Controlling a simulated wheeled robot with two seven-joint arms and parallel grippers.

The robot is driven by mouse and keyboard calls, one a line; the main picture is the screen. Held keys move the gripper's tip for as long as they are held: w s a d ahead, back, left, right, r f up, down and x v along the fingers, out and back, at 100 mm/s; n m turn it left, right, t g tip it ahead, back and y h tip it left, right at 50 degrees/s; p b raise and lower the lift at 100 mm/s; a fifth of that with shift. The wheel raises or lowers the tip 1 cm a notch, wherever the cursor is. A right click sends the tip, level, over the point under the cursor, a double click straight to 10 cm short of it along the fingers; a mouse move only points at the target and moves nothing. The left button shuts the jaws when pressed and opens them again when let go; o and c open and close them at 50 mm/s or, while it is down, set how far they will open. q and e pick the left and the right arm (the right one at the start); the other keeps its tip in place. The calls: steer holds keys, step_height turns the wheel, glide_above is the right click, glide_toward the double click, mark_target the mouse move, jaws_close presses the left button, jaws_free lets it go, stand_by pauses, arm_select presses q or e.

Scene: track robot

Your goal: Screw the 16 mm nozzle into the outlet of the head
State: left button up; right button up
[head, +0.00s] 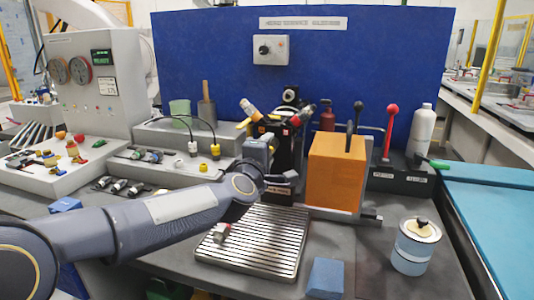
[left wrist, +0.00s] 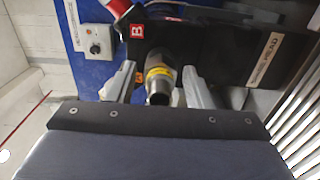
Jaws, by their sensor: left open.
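The dark head (head: 288,140) stands at the middle back of the bench; its black body (left wrist: 240,45) with red and white labels fills the upper left wrist view. A metal cylinder with a yellow band, which looks like the nozzle (left wrist: 158,88), sits at the head's underside. I cannot tell whether it is threaded in, and I cannot read its size. My left gripper (head: 284,182) is at the front of the head. In the left wrist view its open fingers (left wrist: 158,72) are on either side of the cylinder, with gaps visible. My right gripper is out of view.
A slatted tray (head: 255,262) lies below the head, with a small red and grey piece (head: 221,232) on it. An orange block (head: 336,172) stands close to the right of the head. A jar (head: 414,250) and a blue block (head: 325,278) are at the front right.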

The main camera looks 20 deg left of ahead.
arm_select(q)
steer(key=shift+f+n+b, duration=0.15)
steer(key=shift+n+b, duration=0.7)
steer(key=shift+n, duration=0.15)
steer(key=n+b, duration=0.2)
steer(key=n, duration=0.2)
steer(key=n+b, duration=0.3)
steer(key=n, duration=0.2)
steer(key=shift+r+n, duration=0.2)
steer(key=shift+n, duration=0.3)
